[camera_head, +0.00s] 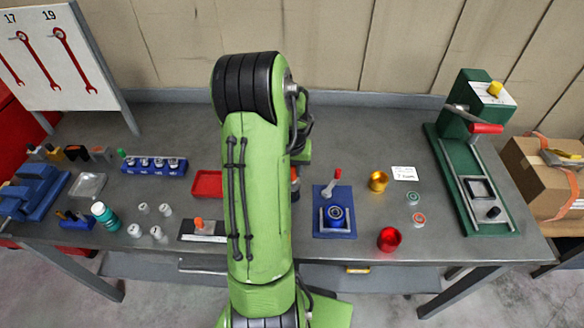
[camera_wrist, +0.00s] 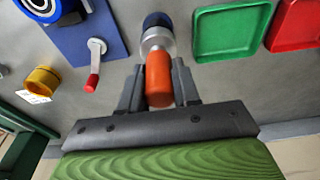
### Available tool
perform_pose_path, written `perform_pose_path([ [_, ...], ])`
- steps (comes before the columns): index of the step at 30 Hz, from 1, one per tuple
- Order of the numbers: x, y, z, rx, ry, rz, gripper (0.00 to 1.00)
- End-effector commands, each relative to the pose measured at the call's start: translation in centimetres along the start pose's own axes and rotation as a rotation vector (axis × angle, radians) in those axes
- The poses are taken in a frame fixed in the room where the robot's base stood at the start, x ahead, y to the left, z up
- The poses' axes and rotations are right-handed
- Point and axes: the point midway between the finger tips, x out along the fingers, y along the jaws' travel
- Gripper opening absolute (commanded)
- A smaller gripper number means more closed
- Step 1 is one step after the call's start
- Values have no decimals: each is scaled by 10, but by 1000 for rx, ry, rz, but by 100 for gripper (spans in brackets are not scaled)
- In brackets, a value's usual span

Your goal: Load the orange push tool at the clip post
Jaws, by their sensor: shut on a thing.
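In the wrist view my gripper (camera_wrist: 158,88) is shut on the orange push tool (camera_wrist: 158,72), with one dark finger on each side of its orange handle. A silver collar (camera_wrist: 157,40) shows at the tool's far end. Just beyond it is a round blue part (camera_wrist: 157,20), which may be the clip post. I cannot tell whether the tool touches or sits on this part. In the head view my green arm hides the gripper and most of this spot. A bit of orange (camera_head: 294,173) shows at the arm's right edge.
A blue fixture (camera_head: 318,198) with a red-handled lever stands right of my arm, also at upper left in the wrist view (camera_wrist: 75,38). A green tray (camera_wrist: 230,32) and a red tray (camera_wrist: 296,25) lie close right of the tool there. A green press (camera_head: 462,180) stands at far right.

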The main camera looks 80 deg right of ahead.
Motion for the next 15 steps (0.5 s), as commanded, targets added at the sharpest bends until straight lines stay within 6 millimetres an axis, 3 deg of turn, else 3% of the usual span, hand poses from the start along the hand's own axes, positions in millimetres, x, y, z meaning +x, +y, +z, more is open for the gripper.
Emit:
perform_pose_path([
  [15,-54,0,-10,0,8,0,1],
])
